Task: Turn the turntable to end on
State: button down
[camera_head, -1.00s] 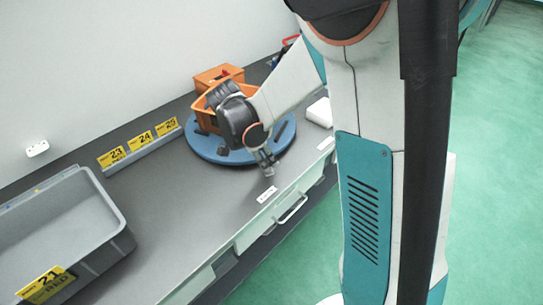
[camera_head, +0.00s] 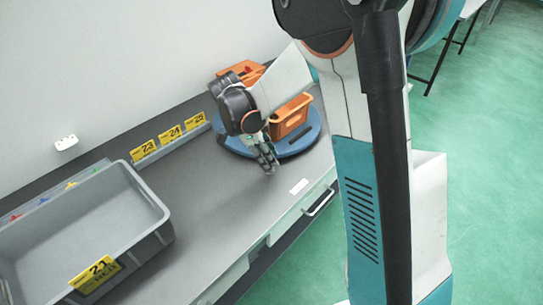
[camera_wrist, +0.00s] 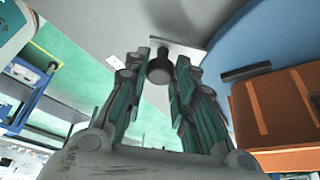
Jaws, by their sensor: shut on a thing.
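The turntable is a round blue disc (camera_head: 302,138) on the grey bench; its blue surface also fills the upper right of the wrist view (camera_wrist: 260,40). An orange bin (camera_head: 292,117) stands on its right side, and its wall shows at the right of the wrist view (camera_wrist: 285,108). My gripper (camera_head: 270,166) is at the disc's front left edge. In the wrist view my gripper (camera_wrist: 161,80) has its fingers on both sides of a dark round knob (camera_wrist: 160,67) beside the disc. My arm hides the disc's left and back part.
A grey crate (camera_head: 150,245) with a yellow label 21 stands at the front left. Yellow labels (camera_head: 170,134) line a rail behind it. Another orange box (camera_head: 240,70) is at the wall. The bench between crate and turntable is clear.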

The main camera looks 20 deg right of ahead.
jog(key=shift+w+a, duration=0.1)
jog(key=shift+a, duration=0.1)
dwell(0.3)
jog(key=c, duration=1.3)
grip_release()
jog(key=shift+a, duration=0.15)
jog(key=shift+c, duration=0.2)
jog(key=v, duration=1.2)
